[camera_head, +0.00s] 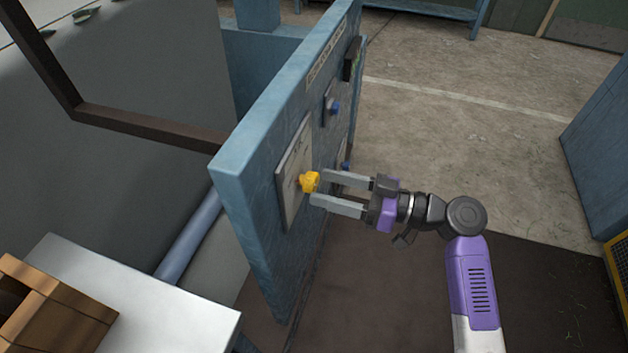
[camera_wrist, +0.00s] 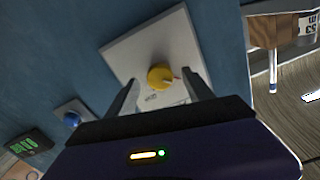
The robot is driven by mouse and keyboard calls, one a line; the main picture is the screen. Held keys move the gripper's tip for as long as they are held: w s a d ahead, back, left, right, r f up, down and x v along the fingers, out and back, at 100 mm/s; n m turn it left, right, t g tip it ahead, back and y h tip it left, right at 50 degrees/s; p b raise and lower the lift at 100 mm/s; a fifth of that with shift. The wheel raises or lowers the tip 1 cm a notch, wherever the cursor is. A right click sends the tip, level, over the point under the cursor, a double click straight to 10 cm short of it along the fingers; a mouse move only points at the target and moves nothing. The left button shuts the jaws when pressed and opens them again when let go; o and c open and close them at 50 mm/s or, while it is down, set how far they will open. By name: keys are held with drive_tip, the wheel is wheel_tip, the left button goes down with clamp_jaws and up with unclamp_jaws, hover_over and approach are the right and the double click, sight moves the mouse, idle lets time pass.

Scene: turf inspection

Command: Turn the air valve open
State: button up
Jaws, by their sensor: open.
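The air valve is a yellow knob (camera_head: 309,182) on a pale plate (camera_head: 291,172), fixed to the blue upright panel (camera_head: 262,150). My gripper (camera_head: 317,187) is open, and its two grey fingers point at the knob from the right. In the wrist view the yellow knob (camera_wrist: 160,76) sits between and just beyond the fingertips of my gripper (camera_wrist: 163,92). A small reddish pointer mark shows on the knob's right side. I cannot tell whether either finger touches the knob.
A blue button (camera_head: 335,108) sits farther along the panel, and another blue part (camera_head: 346,166) lies lower behind my fingers. A dark display with green digits (camera_wrist: 32,144) shows in the wrist view. A white table (camera_head: 160,305) with a wooden crate (camera_head: 45,310) stands at lower left.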

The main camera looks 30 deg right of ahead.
sight(317, 185)
drive_tip(key=shift+x, duration=1.7)
clamp_jaws()
